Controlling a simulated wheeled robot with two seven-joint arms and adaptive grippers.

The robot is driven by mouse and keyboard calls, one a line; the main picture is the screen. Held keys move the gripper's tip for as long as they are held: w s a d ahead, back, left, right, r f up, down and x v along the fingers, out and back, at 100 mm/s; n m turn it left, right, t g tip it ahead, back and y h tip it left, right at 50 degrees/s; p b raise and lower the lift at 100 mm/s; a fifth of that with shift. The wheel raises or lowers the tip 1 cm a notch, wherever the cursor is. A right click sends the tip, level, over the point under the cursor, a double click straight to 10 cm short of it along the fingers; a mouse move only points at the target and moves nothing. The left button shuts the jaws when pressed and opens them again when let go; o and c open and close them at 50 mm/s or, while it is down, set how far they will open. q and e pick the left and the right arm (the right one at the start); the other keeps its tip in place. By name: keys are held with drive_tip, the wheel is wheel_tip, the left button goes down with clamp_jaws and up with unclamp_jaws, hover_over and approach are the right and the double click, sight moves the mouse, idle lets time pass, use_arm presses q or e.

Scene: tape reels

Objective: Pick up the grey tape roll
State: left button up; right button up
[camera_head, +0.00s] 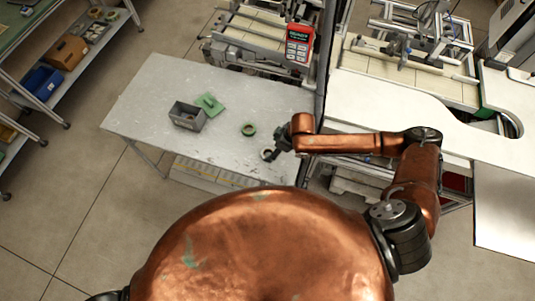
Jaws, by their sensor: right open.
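The grey tape roll (266,154) lies on the light grey table (150,95) near its front right edge. It looks small and ring-shaped. My right gripper (272,155) is open right beside it, with its fingers close to the roll's right side. The fingers partly cover the roll, and I cannot tell whether they touch it. My left gripper is out of view.
A grey open box (187,116) stands mid-table, with a flat green piece (209,104) next to it. The table's left end is clear. A conveyor machine with a red-cased panel (299,43) stands behind the table. Shelves with bins (42,82) are at the far left.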

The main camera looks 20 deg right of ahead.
sight(266, 154)
drive_tip(key=x, duration=0.5)
drive_tip(key=shift+d+f+p, duration=0.1)
drive_tip(key=shift+f+p, duration=0.2)
drive_tip(key=c, duration=1.2)
drive_tip(key=shift+r, duration=0.1)
